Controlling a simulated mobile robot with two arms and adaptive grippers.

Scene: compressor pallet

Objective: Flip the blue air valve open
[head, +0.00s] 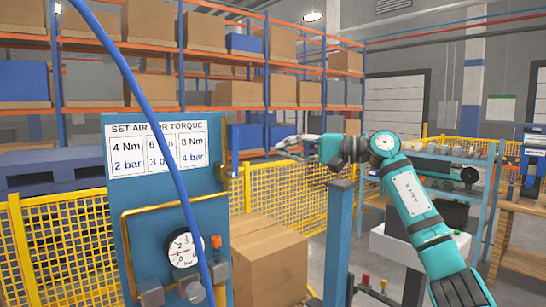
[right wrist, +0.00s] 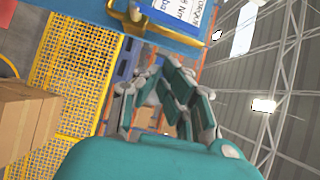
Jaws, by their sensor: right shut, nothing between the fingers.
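The blue panel (head: 112,215) stands at left in the head view, with a brass pipe (head: 126,245) running along it. The right wrist view shows a yellow-brass fitting (right wrist: 135,13) at the panel's edge. My right gripper (head: 272,154) reaches in from the right, just right of the panel edge. In the right wrist view its fingers (right wrist: 160,88) are shut and hold nothing. My left gripper is out of view.
A pressure gauge (head: 182,249) and a torque sign (head: 157,147) are on the panel. A blue hose (head: 150,112) crosses in front. A cardboard box (head: 270,262) and yellow mesh fence (head: 285,191) stand behind. A blue post (head: 339,240) rises below my right arm.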

